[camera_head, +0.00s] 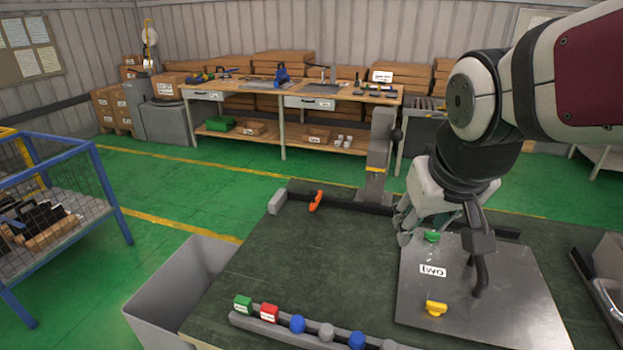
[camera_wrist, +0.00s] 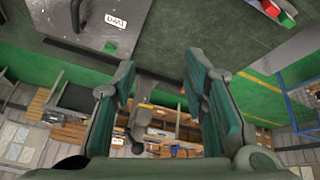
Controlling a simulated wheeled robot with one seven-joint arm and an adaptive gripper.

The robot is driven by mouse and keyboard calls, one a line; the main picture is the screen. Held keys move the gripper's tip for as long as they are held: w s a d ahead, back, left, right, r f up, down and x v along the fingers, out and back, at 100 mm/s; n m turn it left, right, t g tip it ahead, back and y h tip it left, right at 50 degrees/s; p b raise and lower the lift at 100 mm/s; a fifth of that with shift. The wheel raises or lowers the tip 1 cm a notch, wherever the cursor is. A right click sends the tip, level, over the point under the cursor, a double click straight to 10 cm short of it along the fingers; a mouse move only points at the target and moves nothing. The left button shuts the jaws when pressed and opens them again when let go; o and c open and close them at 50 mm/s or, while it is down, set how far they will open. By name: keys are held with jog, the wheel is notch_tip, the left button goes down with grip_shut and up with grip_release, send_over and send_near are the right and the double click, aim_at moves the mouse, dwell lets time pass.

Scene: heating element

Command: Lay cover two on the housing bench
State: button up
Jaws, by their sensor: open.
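Cover two is a grey metal plate (camera_head: 415,290) with a "two" label, lying flat on the right of the dark green bench top (camera_head: 310,260). It bears a green knob (camera_head: 432,236), a yellow knob (camera_head: 436,308) and a dark upright handle-like part (camera_head: 479,265). My gripper (camera_head: 410,220) is by the plate's far left corner, partly hidden by my arm. In the wrist view my gripper (camera_wrist: 160,75) has its fingers wide apart with nothing between them. The plate (camera_wrist: 145,12) shows upside down at the top there.
A rail with coloured blocks and knobs (camera_head: 300,330) lines the bench's near edge. An orange-handled item (camera_head: 316,200) lies near the far edge, beside a grey post (camera_head: 378,155). A grey bin (camera_head: 185,285) stands left. The bench's middle is clear.

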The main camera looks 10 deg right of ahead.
jog(key=s+a+r+n+y, duration=0.1)
jog(key=s+a+r+y, duration=0.1)
jog(key=s+a, duration=0.4)
jog(key=shift+s+a+n, duration=0.15)
jog(key=shift+s+n, duration=0.15)
jog(key=shift+s, duration=0.1)
